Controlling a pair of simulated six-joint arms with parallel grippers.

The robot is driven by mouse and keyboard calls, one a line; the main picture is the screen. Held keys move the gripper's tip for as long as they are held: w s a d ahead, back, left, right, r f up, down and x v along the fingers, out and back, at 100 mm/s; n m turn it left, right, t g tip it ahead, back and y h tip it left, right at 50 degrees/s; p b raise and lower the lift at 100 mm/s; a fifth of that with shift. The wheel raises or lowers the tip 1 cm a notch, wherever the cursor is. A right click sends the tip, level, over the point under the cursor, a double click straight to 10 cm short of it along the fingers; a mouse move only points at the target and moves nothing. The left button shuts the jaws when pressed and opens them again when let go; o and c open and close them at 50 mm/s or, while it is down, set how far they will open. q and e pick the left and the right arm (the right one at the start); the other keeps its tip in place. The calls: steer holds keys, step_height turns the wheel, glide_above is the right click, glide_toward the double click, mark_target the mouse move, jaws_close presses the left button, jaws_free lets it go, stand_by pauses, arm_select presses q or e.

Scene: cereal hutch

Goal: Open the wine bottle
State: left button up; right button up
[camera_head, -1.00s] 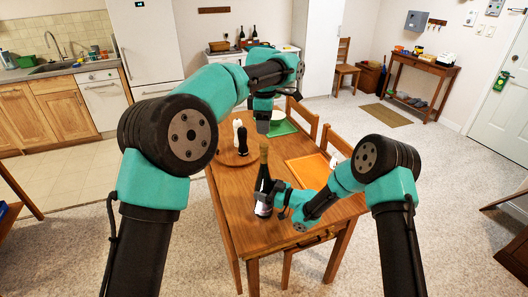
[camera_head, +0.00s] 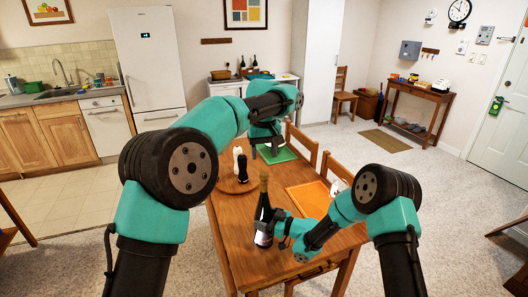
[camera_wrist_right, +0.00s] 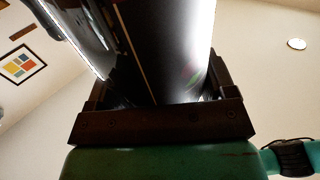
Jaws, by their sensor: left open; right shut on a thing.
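The dark wine bottle (camera_head: 262,210), with a gold-coloured top and a pale label, is upright over the near part of the wooden table (camera_head: 240,265). My right gripper (camera_head: 270,226) is shut around its lower body. I cannot tell whether its base touches the table. In the right wrist view the dark, glossy bottle (camera_wrist_right: 165,50) rises from between the jaws and fills the middle. My left gripper (camera_head: 265,146) is open, hanging over the far part of the table, beyond the bottle and apart from it. Its fingertips are small and partly hidden by my arm.
A black shaker (camera_head: 242,170) and a white one stand on a round board left of the bottle. A green mat (camera_head: 276,155) lies at the far end, an orange mat (camera_head: 309,198) at the right. Chairs line the table's right side. Two more bottles stand on the back sideboard.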

arm_select(q)
steer(key=m, duration=1.5)
steer(key=shift+m, duration=0.3)
steer(key=m, duration=2.3)
steer(key=shift+f, duration=0.1)
